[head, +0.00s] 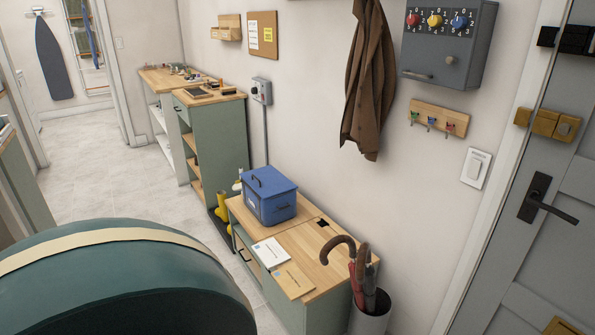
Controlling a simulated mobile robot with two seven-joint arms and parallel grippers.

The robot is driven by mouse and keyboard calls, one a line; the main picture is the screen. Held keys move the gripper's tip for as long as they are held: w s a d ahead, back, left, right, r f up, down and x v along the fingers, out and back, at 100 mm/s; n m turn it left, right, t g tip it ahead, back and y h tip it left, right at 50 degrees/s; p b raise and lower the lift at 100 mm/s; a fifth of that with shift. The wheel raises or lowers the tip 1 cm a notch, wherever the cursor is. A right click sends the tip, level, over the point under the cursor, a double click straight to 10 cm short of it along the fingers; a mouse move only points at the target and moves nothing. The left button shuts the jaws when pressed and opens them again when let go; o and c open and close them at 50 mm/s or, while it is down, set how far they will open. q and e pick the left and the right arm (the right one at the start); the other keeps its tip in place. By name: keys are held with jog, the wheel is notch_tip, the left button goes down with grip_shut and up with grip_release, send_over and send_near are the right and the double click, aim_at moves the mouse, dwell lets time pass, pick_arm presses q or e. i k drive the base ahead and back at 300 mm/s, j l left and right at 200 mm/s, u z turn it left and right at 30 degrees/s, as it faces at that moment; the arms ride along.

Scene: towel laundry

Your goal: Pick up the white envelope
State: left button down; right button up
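The white envelope (270,251) lies flat on the wooden top of a low green cabinet (329,262). It is in front of a blue lidded box (269,196). A tan envelope or paper (293,280) lies just to its lower right, close to it. Neither of my grippers is in view.
A large dark green rounded thing with a cream band (110,285) fills the lower left. An umbrella stand (370,318) stands at the cabinet's right end. A grey door (545,190) is at the right. The pale floor (100,180) at the left is clear.

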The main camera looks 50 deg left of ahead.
aim_at(270, 252)
jog(key=u, duration=1.9)
jog(key=i, duration=0.5)
jog(key=i+j, duration=0.15)
jog(key=i, duration=0.35)
jog(key=l+z, duration=0.05)
